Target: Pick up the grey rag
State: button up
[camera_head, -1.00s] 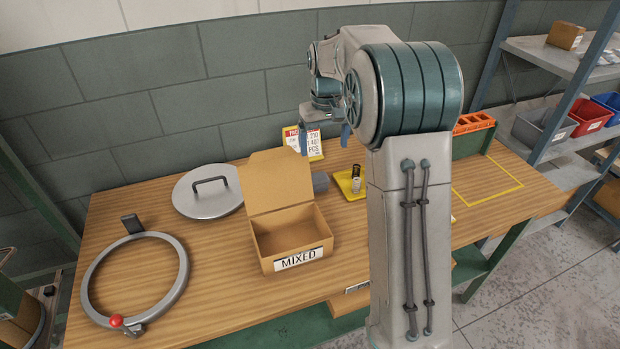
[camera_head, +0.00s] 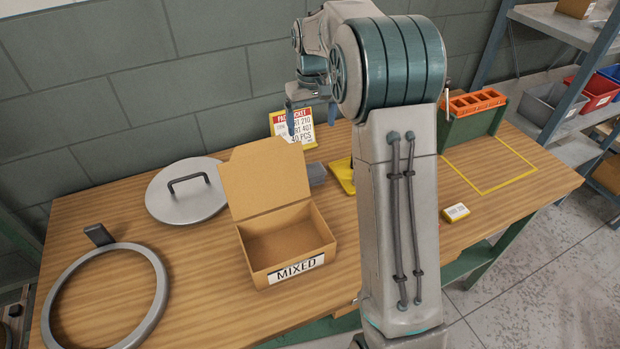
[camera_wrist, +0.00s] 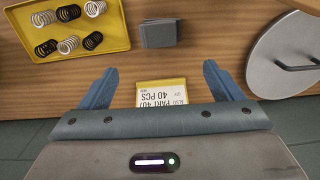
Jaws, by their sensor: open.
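The grey rag (camera_wrist: 160,33) is a small folded grey block lying on the wooden bench, between the yellow tray and the round lid in the wrist view. In the head view the rag (camera_head: 317,173) shows partly behind the cardboard box. My gripper (camera_wrist: 160,68) is open and empty, its blue fingers wide apart. In the wrist view the rag appears beyond the fingertips, between their lines, and nothing touches it. In the head view my gripper (camera_head: 311,115) hangs above the back of the bench.
A yellow tray (camera_wrist: 112,47) with several black and white springs lies beside the rag. The round lid (camera_head: 187,191), a yellow-framed card (camera_head: 297,130), the open MIXED box (camera_head: 288,251) and a metal ring (camera_head: 52,308) are on the bench (camera_head: 205,300). An orange organiser (camera_head: 472,102) stands at right.

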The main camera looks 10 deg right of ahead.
jog(key=b, duration=0.3)
send_over(311, 169)
notch_tip(311, 169, down, 5)
notch_tip(311, 169, down, 13)
jog(key=shift+r+p, duration=0.1)
jog(key=shift+p, duration=0.5)
jog(key=shift+c, duration=0.4)
jog(key=c, duration=1)
